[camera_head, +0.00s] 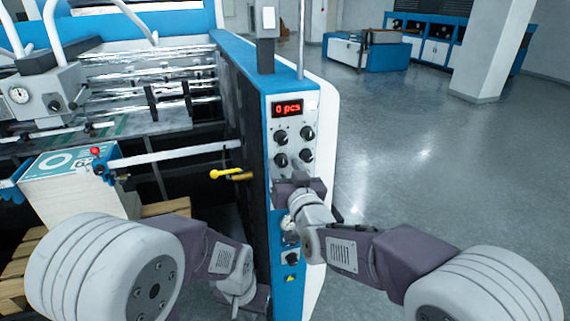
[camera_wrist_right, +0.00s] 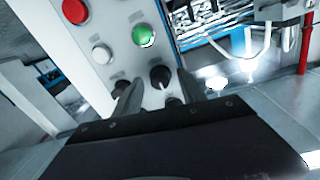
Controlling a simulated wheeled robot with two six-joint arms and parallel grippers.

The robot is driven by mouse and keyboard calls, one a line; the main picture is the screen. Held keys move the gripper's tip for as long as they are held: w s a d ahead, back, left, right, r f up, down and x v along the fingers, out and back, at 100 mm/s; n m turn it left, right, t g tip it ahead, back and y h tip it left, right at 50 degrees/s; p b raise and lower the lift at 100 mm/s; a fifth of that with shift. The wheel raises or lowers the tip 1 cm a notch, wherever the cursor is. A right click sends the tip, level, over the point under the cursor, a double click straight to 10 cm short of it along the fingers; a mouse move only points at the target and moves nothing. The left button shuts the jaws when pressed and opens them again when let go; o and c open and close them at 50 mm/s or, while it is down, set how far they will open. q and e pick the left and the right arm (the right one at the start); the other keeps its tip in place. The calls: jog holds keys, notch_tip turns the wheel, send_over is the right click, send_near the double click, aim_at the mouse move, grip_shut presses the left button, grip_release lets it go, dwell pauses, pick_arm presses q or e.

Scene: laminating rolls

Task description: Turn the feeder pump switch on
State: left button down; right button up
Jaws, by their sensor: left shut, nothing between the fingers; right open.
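The control panel (camera_head: 290,118) on the blue machine post carries several black rotary knobs; the labels are too small to read, so I cannot tell by name which is the feeder pump switch. My right gripper (camera_head: 292,182) is at the panel, below the upper knobs. In the right wrist view its open fingers (camera_wrist_right: 158,88) stand either side of a black knob (camera_wrist_right: 160,76); I cannot tell whether they touch it. A second black knob (camera_wrist_right: 122,86) is partly behind the left finger. My left gripper (camera_head: 246,300) is low, left of the post's lower part, its fingertips hard to see.
A red display (camera_head: 287,108) reads "0 pcs". Red (camera_wrist_right: 75,11), white (camera_wrist_right: 102,54) and green (camera_wrist_right: 144,35) buttons are near the right gripper. A yellow lever (camera_head: 228,173) sticks out left of the post. A wooden pallet (camera_head: 20,262) stands at left. Open floor (camera_head: 400,150) lies right.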

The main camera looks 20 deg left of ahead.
jog(key=shift+s, duration=0.1)
grip_shut()
